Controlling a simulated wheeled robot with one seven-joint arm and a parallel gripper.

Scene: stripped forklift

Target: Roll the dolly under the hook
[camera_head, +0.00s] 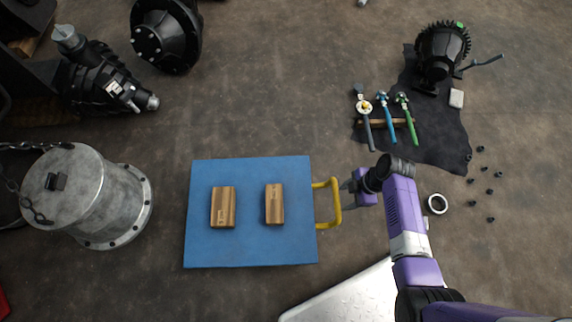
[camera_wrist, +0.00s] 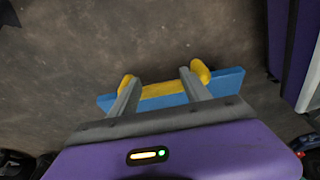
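The dolly is a flat blue platform (camera_head: 250,175) on the floor in the head view, with a yellow U-shaped handle (camera_head: 335,205) on its right side. My gripper (camera_head: 347,195) is just right of the handle. In the wrist view my gripper (camera_wrist: 158,88) has its two grey fingers apart, with nothing between them at the base. I cannot tell whether the fingers touch the handle. A dark chain (camera_head: 12,185) hangs at the far left; a hook is not clearly visible.
Two wooden blocks (camera_head: 223,207) (camera_head: 275,204) lie on the dolly. A grey metal drum (camera_head: 95,200) stands left of it, with black machine parts (camera_head: 167,35) behind. A dark cloth (camera_head: 440,130) with tools lies at right. A pale plate (camera_head: 345,300) is in front. Floor behind the dolly is clear.

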